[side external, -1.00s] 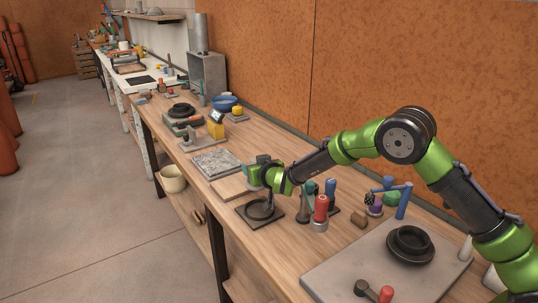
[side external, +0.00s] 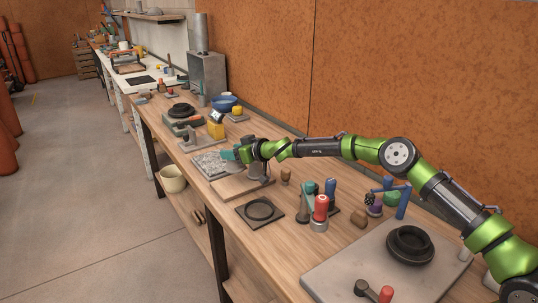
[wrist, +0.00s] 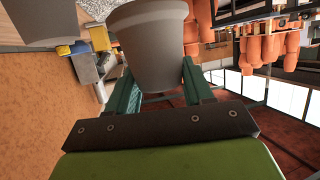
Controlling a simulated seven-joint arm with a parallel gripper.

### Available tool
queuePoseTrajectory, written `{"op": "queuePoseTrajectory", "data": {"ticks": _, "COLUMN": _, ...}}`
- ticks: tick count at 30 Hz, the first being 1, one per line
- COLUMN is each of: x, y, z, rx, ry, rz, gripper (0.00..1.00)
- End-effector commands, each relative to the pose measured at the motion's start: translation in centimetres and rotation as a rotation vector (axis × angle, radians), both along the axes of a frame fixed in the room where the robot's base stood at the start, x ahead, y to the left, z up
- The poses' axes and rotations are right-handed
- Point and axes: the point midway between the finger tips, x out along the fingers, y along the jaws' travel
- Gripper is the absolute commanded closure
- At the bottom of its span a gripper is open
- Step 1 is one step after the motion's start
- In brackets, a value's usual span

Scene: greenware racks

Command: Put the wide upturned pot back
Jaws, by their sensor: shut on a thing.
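The grey pot (wrist: 150,45) is between my gripper's teal fingers in the wrist view, with its wider rim away from the palm and its narrower end toward it. My gripper (side external: 236,154) is shut on the pot, near the speckled slab (side external: 207,168) and the wooden board (side external: 240,187) in the side view. There the pot is small and partly hidden by the gripper; I cannot tell its height above the bench.
Upright red, blue and green tools (side external: 320,208) stand right of the tile. A grey slab (side external: 340,268) carries a black ring stand (side external: 410,245). Bare bench shows around the tile.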

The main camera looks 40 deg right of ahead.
Motion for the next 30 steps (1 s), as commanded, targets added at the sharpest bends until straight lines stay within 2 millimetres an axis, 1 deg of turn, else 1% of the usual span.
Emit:
{"op": "queuePoseTrajectory", "data": {"ticks": 6, "x": 0.5, "y": 0.6, "z": 2.0, "rx": -0.009, "ry": -0.006, "rz": 0.101, "gripper": 0.88}}
{"op": "queuePoseTrajectory", "data": {"ticks": 12, "x": 0.3, "y": 2.0, "z": 4.5, "rx": -0.006, "ry": -0.004, "rz": 0.228, "gripper": 0.88}}
{"op": "queuePoseTrajectory", "data": {"ticks": 15, "x": 0.0, "y": 2.5, "z": 4.7, "rx": -0.002, "ry": 0.001, "rz": 0.273, "gripper": 0.88}}
{"op": "queuePoseTrajectory", "data": {"ticks": 17, "x": -0.2, "y": 2.7, "z": 4.3, "rx": -0.001, "ry": 0.002, "rz": 0.292, "gripper": 0.88}}
{"op": "queuePoseTrajectory", "data": {"ticks": 25, "x": -0.3, "y": 2.7, "z": -0.5, "rx": 0.001, "ry": 0.004, "rz": 0.300, "gripper": 0.88}}
{"op": "queuePoseTrajectory", "data": {"ticks": 30, "x": -0.2, "y": 2.7, "z": -1.9, "rx": 0.000, "ry": 0.002, "rz": 0.300, "gripper": 0.88}}
